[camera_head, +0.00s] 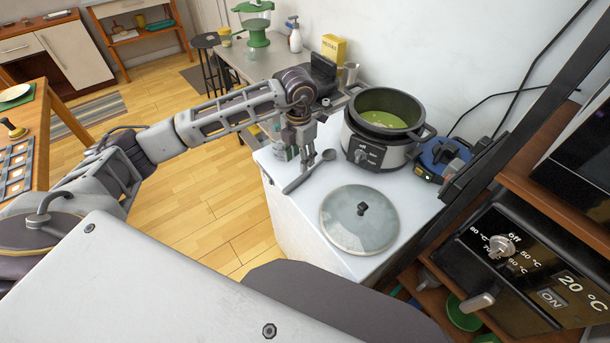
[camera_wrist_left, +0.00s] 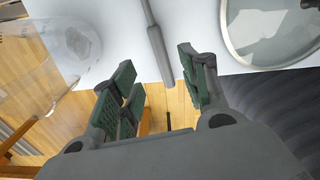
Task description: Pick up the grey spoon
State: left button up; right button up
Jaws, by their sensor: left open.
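The grey spoon (camera_head: 301,178) lies on the white counter (camera_head: 290,215) near its left edge, its bowl toward the pot and its handle toward the front. My left gripper (camera_head: 303,158) is open at the spoon, pointing down, and partly covers the view of it. In the left wrist view, the spoon's handle (camera_wrist_left: 157,45) runs in the gap between the open fingers of my left gripper (camera_wrist_left: 158,76), with its end over the counter's edge. The fingers do not appear closed on it. The bowl is outside that view. My right gripper is not seen.
A clear glass (camera_wrist_left: 60,55) stands close to the left fingers. A glass lid (camera_head: 340,215) lies right of the spoon. A cooker pot (camera_head: 372,152) with green contents stands behind, beside a blue device (camera_head: 440,155). Floor (camera_head: 205,190) lies open to the left.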

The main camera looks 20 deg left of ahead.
aim_at(300, 178)
pick_arm(q)
notch_tip(300, 178, down, 4)
jog(key=shift+r, duration=0.25)
jog(key=shift+f, duration=0.1)
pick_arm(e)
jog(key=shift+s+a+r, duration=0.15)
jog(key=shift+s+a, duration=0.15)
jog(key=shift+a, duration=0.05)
